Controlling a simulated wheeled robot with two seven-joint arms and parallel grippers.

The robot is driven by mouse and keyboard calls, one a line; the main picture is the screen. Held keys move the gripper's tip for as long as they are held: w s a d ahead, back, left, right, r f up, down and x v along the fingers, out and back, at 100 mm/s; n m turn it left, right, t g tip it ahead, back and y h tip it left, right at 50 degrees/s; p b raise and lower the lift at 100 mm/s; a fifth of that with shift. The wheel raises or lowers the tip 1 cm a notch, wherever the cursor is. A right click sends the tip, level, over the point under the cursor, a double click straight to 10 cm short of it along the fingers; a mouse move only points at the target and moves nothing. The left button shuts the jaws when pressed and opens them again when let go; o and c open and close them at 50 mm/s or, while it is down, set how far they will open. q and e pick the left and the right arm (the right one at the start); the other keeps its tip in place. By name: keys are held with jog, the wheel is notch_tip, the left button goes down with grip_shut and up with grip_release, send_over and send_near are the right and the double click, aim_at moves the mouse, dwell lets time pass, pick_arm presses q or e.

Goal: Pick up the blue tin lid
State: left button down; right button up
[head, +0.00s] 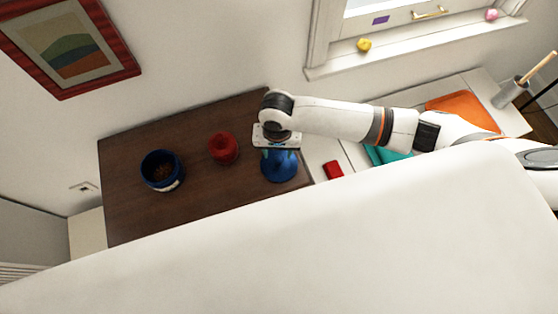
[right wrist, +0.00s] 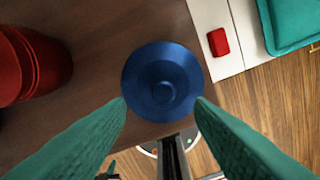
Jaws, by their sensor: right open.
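The blue tin lid (head: 285,169) is a round, dark blue piece with a raised knob, lying on the dark brown table (head: 200,205) near its right edge. It also shows whole in the right wrist view (right wrist: 162,62). My right gripper (head: 279,153) points down over the lid. In the right wrist view its two green fingers (right wrist: 160,103) are apart, their tips at the lower left and lower right of the lid, with nothing held. Whether they touch the lid I cannot tell. My left gripper is not in view.
A red container (head: 223,149) stands left of the lid. Farther left is a blue tin (head: 151,166) with brown contents. A small red object (head: 333,169) lies on the white surface to the right, near a teal item (head: 382,156) and an orange item (head: 462,110).

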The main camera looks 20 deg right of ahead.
aim_at(279, 159)
jog(key=shift+w+d+f+p, duration=0.15)
jog(key=shift+f+p, duration=0.2)
jog(key=shift+f, duration=1.1)
jog(key=shift+s+d+f+p, duration=0.1)
jog(key=shift+f+p, duration=0.25)
jog(key=shift+f, duration=1.05)
grip_shut()
